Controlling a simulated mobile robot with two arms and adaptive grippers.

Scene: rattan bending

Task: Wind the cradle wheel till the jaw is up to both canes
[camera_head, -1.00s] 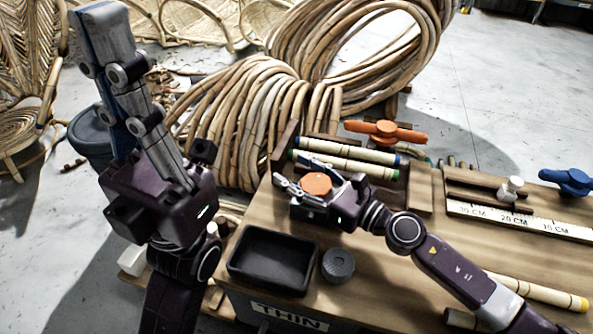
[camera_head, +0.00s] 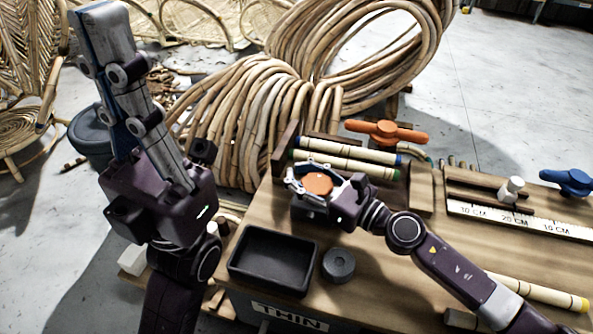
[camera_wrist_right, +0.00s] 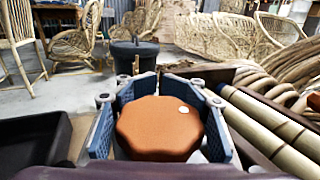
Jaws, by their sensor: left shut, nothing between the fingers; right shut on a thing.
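The orange cradle wheel (camera_head: 317,184) is a faceted knob at the left end of the bench. My right gripper (camera_head: 308,172) is shut on it. In the right wrist view the wheel (camera_wrist_right: 160,127) sits between the blue finger pads, one on each side. Two pale canes lie side by side just behind the wheel, one with blue ends (camera_head: 348,150) and one with green ends (camera_head: 340,165). The jaw is not clear to make out, so its gap to the canes cannot be told. My left gripper (camera_head: 103,18) is shut and empty, raised at the left, away from the bench.
An orange handle (camera_head: 385,131) stands behind the canes. A black tray (camera_head: 272,260) and a dark round piece (camera_head: 338,265) lie in front of the wheel. A ruler (camera_head: 520,221) and a blue handle (camera_head: 567,181) are at the right. Rattan coils (camera_head: 255,115) stand behind the bench.

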